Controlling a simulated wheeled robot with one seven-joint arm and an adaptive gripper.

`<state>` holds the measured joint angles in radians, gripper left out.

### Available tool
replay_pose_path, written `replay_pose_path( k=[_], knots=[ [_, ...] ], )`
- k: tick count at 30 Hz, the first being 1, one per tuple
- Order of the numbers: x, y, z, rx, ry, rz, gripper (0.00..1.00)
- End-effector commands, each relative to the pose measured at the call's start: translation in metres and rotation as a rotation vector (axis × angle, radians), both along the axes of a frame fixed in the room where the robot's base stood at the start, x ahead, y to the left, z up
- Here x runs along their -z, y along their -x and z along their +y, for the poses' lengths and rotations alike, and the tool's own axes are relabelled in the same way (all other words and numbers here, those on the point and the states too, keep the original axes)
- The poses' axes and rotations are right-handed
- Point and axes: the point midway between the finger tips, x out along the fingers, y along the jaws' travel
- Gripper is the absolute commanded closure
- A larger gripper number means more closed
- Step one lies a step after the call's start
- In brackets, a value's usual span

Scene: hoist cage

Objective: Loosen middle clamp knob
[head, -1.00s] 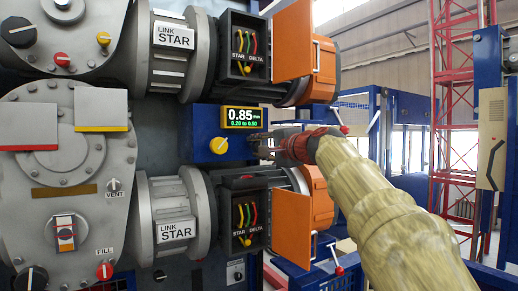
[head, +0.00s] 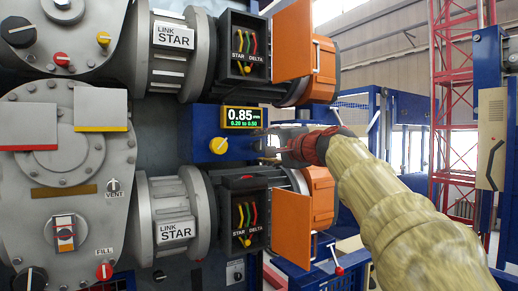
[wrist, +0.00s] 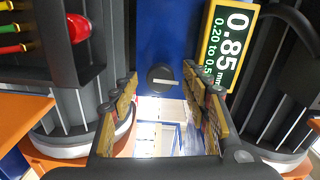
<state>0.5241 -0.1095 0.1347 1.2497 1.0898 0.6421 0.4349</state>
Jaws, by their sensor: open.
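A round black knob with a pale bar across its face (wrist: 162,77) sits near the end of the blue middle panel (head: 203,118). My gripper (wrist: 161,84) is open and empty, its yellow-padded fingers on either side of the knob in the wrist view; I see no contact. In the head view my gripper (head: 264,146) is at the right part of the panel and hides this knob. A yellow knob (head: 218,145) is on the same panel, left of my gripper. The display (head: 241,117) above reads 0.85 over 0.20 to 0.50; it also shows in the wrist view (wrist: 228,47).
Open terminal boxes with coloured links stand above (head: 244,48) and below (head: 243,217) the panel. Orange doors hang open above (head: 292,40) and below (head: 291,228) my gripper. A red button (wrist: 78,28) is on the lower box. Free room lies right of the panel end.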

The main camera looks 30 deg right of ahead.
Motion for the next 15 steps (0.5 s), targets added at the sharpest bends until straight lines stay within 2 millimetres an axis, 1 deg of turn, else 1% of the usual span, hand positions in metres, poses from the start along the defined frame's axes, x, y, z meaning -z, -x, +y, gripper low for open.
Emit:
replay_pose_path(
  k=[1, 3, 9, 12, 15],
  knots=[
    [-0.002, 0.012, -0.001, 0.004, 0.002, -0.003, 0.54],
    [-0.002, 0.027, -0.002, 0.004, 0.0, -0.001, 0.54],
    [-0.002, 0.065, -0.003, 0.004, 0.0, 0.0, 0.54],
    [-0.002, 0.079, -0.004, 0.003, 0.001, 0.0, 0.54],
    [-0.002, 0.087, -0.004, 0.001, 0.0, 0.001, 0.54]
  ],
)
